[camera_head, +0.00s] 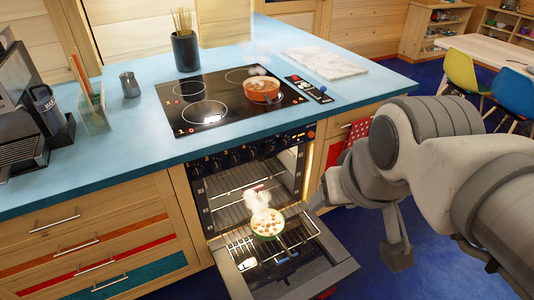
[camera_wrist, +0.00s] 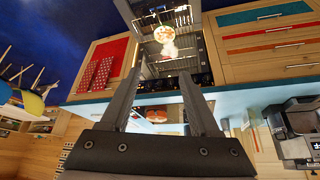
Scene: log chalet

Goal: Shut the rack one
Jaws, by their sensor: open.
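The oven (camera_head: 250,185) under the cooktop has its door (camera_head: 290,275) folded down open. A wire rack (camera_head: 300,230) is pulled out over the door, carrying a steaming pan of food (camera_head: 267,223) with a dark handle toward the front. Another rack (camera_head: 235,180) sits higher inside the oven. Which one is rack one, I cannot tell. In the wrist view, which looks upside down, the pan (camera_wrist: 165,34) and the oven are beyond the fingers. My gripper (camera_wrist: 160,74) is open, with nothing between its fingers. In the head view its fingertips are mostly hidden, just right of the oven opening.
The blue counter (camera_head: 130,130) holds a cooktop (camera_head: 205,115) with a steaming orange pot (camera_head: 262,89). Wooden drawers (camera_head: 90,240) flank the oven at left. A red cloth (camera_head: 359,130) hangs at right, behind my arm. Blue floor is free in front and right.

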